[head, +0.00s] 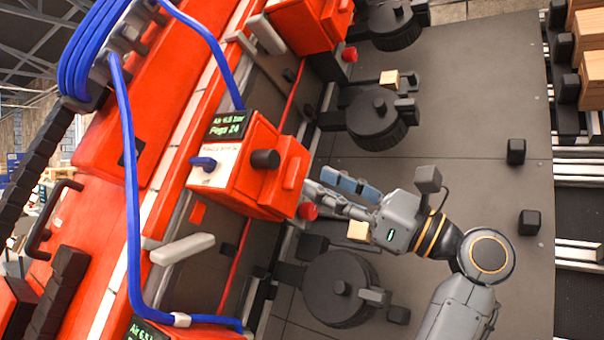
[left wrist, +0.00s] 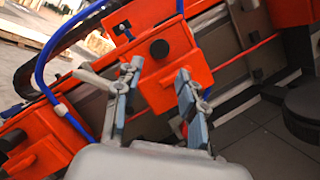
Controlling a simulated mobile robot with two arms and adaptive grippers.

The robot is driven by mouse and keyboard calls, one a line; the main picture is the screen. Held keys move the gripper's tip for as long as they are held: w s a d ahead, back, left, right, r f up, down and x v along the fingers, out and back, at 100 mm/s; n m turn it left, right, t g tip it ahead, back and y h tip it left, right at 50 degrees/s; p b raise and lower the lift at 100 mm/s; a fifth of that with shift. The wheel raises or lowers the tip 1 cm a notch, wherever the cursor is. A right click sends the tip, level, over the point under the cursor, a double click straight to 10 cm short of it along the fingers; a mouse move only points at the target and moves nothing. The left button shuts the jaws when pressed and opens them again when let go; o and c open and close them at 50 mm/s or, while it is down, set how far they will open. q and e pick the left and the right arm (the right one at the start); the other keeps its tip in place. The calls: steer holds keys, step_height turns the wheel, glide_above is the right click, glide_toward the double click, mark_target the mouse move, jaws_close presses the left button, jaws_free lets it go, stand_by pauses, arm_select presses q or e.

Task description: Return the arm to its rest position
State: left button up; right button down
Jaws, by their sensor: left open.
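My left gripper (head: 318,182) is in the middle of the head view, its arm coming up from the lower right. It is open and empty, with its fingers pointing at an orange box (head: 237,165) that has a dark display and a black knob. In the left wrist view the two blue-padded fingers (left wrist: 158,73) stand apart, with the orange box (left wrist: 178,68) ahead of and between them. Whether the fingertips touch the box is unclear. A red round knob (head: 308,211) is close below the fingers. My right gripper is not in view.
Black round units (head: 377,117) and (head: 340,288) stand on the grey floor plate (head: 450,90) above and below the gripper. Small wooden blocks (head: 359,231) sit by them. A blue hose (head: 131,190) loops at left. The plate right of the units is mostly clear.

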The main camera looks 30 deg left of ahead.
arm_select(q)
steer(key=shift+d+f, duration=0.25)
steer(key=shift+d, duration=0.35)
